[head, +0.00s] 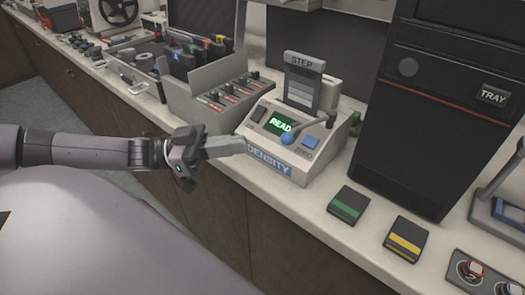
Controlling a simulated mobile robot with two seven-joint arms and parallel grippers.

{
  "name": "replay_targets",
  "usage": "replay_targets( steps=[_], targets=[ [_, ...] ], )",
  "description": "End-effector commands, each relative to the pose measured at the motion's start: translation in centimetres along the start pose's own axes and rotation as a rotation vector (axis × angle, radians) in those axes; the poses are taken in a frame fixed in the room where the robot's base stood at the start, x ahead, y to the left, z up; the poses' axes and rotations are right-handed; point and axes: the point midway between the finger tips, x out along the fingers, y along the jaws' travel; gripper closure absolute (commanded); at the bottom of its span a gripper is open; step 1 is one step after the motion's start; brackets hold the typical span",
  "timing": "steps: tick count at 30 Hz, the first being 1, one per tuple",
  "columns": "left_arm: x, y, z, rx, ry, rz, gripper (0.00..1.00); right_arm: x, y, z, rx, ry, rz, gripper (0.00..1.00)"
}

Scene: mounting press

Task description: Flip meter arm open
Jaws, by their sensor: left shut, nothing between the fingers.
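The density meter (268,160) is a beige box on the counter, with a blue "DENSITY" label on its front. Its green screen reads "READ". The meter arm (312,128) is a thin grey lever ending in a blue ball (288,138). It lies low across the top, slanting from the right side down toward the front. A grey "STEP" piece (302,80) stands upright behind it. My left gripper (242,146) is shut and empty, its fingertips at the meter's front left edge, left of the blue ball. I cannot tell whether they touch the casing. My right gripper is out of view.
A tall black "TRAY" cabinet (420,110) stands to the right. A green-striped cartridge (346,204) and a yellow-striped one (406,239) lie on the counter (325,228) in front of the cabinet.

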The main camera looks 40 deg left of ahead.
Motion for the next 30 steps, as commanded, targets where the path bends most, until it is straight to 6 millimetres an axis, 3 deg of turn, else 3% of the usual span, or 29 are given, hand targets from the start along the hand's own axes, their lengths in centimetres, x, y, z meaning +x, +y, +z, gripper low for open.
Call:
replay_targets(
  steps=[1,12,30],
  targets=[
    [0.6,0.0,0.5,0.002,0.004,0.002,1.00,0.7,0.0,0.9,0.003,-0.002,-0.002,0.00],
    [4.2,-0.1,0.2,0.003,0.003,-0.001,1.00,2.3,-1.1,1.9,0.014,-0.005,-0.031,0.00],
    [5.9,0.0,0.0,0.000,-0.001,-0.003,1.00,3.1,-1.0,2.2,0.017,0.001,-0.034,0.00]
  ],
)
